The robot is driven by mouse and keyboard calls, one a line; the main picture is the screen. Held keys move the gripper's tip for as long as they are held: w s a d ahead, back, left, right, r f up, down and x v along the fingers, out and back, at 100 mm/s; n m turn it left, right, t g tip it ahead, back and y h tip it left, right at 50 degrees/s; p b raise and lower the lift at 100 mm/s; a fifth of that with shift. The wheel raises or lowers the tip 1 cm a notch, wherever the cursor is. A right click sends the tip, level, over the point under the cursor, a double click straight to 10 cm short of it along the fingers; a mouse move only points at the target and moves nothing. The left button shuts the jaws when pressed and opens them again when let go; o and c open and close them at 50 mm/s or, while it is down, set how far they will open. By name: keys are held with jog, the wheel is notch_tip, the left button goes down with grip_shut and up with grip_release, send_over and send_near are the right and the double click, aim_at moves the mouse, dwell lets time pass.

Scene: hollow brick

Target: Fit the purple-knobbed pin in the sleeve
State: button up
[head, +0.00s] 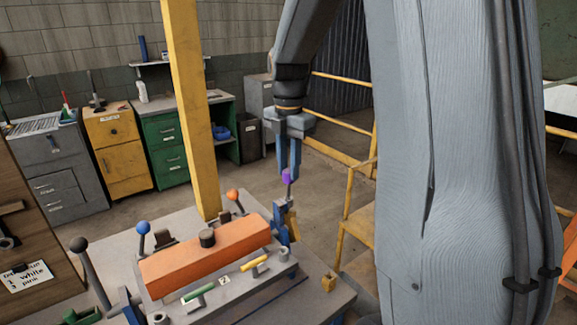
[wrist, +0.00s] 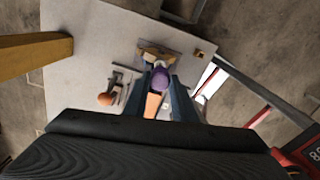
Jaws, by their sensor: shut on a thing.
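The pin's purple knob (head: 287,177) is between the fingertips of my gripper (head: 288,170), which is shut on it. The pin hangs roughly upright below the knob, over the right end of the fixture, near a blue and yellow clamp (head: 285,222). Its lower end is hard to tell from the clamp, so I cannot tell whether it touches or enters anything. In the wrist view the purple knob (wrist: 161,79) shows between the fingers of my gripper (wrist: 160,85). Small grey round sleeves stand at the fixture's front, one at the right (head: 284,254); I cannot tell which is the pin's.
A long orange block (head: 205,260) with a dark knob lies on the grey table. Levers with blue (head: 144,227), orange (head: 233,194) and black knobs stand around it. Green and yellow pins lie in front. A yellow post (head: 187,110) rises behind; a yellow railing is at right.

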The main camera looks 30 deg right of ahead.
aim_at(289, 183)
jog(key=shift+f+b, duration=1.1)
jog(key=shift+f, duration=1.65)
dwell(0.6)
jog(key=o, duration=1.2)
jog(key=shift+c, duration=0.2)
jog(key=shift+r+b, duration=1.3)
jog(key=shift+r, duration=2.65)
jog(key=shift+a, duration=0.1)
